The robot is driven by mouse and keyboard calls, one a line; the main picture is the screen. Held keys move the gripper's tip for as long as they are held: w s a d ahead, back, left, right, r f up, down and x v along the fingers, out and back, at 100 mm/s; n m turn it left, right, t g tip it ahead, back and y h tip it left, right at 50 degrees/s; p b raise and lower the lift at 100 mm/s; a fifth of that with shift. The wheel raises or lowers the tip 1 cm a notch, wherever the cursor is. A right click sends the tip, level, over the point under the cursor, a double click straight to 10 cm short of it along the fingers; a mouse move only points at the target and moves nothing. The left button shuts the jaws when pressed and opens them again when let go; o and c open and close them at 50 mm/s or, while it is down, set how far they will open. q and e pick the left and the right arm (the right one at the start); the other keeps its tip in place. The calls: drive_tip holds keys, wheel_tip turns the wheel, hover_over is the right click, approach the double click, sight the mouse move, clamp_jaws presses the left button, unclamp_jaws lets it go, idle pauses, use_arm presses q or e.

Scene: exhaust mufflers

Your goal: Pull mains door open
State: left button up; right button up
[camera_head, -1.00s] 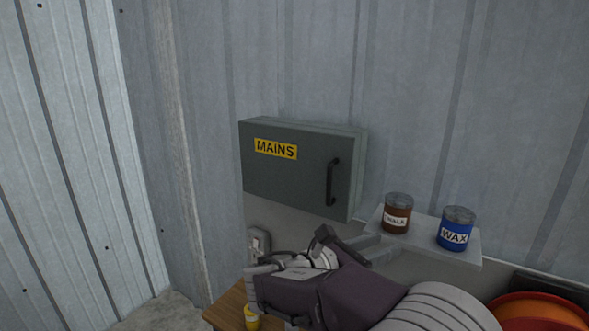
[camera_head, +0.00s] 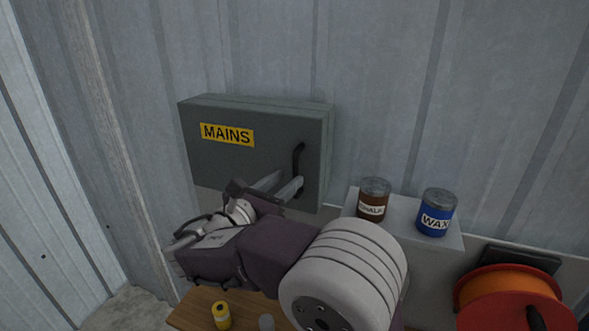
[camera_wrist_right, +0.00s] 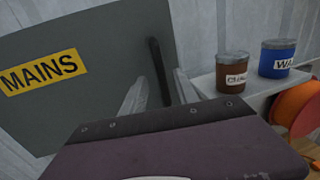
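The mains door (camera_head: 225,160) is the grey-green front of a wall box with a yellow MAINS label; it looks shut. Its black upright bar handle (camera_head: 297,162) is at the door's right side. My right gripper (camera_head: 282,186) is at the lower part of the handle. In the right wrist view the door (camera_wrist_right: 95,110) fills the left, and the handle (camera_wrist_right: 155,62) runs down between the two fingers of my right gripper (camera_wrist_right: 160,92). The fingers are apart, with gaps beside the bar; contact is unclear. My left gripper is out of view.
A pale shelf (camera_head: 405,232) right of the box holds a brown tin (camera_head: 373,199) and a blue WAX tin (camera_head: 436,212). An orange reel (camera_head: 508,300) is at lower right. A wooden surface (camera_head: 190,312) with a yellow can (camera_head: 221,316) lies below. Corrugated walls stand behind and left.

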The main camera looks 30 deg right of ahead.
sight(294, 174)
drive_tip(key=p+x, duration=0.1)
drive_tip(key=x, duration=0.3)
drive_tip(key=shift+s+d+r, duration=0.15)
drive_tip(key=shift+d, duration=0.05)
drive_tip(key=shift+c, duration=0.9)
drive_tip(key=shift+w, duration=0.25)
drive_tip(key=c, duration=0.5)
clamp_jaws()
